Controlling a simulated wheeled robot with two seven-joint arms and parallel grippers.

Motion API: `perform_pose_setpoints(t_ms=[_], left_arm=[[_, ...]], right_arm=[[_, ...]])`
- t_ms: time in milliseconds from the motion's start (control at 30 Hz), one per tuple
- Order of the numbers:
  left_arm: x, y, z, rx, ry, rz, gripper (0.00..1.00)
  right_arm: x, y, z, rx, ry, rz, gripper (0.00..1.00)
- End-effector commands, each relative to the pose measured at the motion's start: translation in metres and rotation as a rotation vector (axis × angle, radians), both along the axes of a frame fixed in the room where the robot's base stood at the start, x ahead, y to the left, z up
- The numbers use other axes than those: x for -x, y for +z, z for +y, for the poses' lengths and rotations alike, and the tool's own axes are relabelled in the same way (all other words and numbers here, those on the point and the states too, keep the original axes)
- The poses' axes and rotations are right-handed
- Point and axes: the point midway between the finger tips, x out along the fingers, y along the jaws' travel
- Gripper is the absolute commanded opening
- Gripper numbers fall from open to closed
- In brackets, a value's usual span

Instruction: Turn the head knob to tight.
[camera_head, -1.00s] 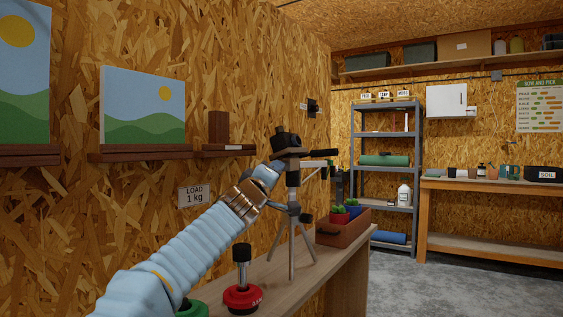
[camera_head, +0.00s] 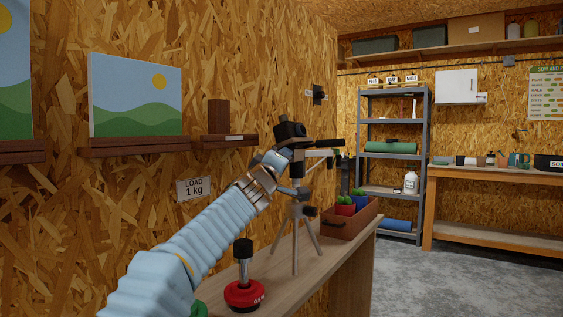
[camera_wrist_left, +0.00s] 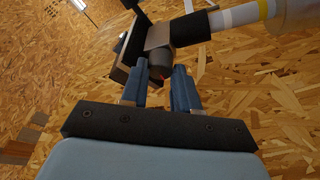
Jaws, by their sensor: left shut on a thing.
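My left gripper (camera_head: 279,160) is at the left side of the tripod head. In the left wrist view the gripper (camera_wrist_left: 160,82) has its two blue fingers on either side of a dark round knob (camera_wrist_left: 161,64) with a small red mark, and is shut on it. The knob is hidden behind my gripper in the head view. My right gripper is not in view.
The wall with a picture ledge (camera_head: 165,146) is close on the left. Floor (camera_head: 430,285) is clear to the right.

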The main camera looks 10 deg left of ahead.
Motion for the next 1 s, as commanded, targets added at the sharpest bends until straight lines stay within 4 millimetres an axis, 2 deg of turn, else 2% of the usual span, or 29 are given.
perform_pose_setpoints(t_ms=[233,500,900,933,1000], left_arm=[[-0.001,-0.004,0.002,-0.159,0.0,-0.057,0.0],[-0.002,-0.001,0.003,-0.405,-0.002,-0.145,0.0],[-0.001,-0.003,0.002,-0.463,-0.001,-0.167,0.0],[-0.001,-0.003,0.002,-0.463,-0.001,-0.167,0.32],[-0.001,-0.003,0.002,-0.462,-0.001,-0.167,0.41]], right_arm=[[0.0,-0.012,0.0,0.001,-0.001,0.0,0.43],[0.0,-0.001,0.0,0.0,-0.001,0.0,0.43],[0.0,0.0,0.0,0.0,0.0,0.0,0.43],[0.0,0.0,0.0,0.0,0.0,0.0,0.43],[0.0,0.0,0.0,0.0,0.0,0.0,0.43]])
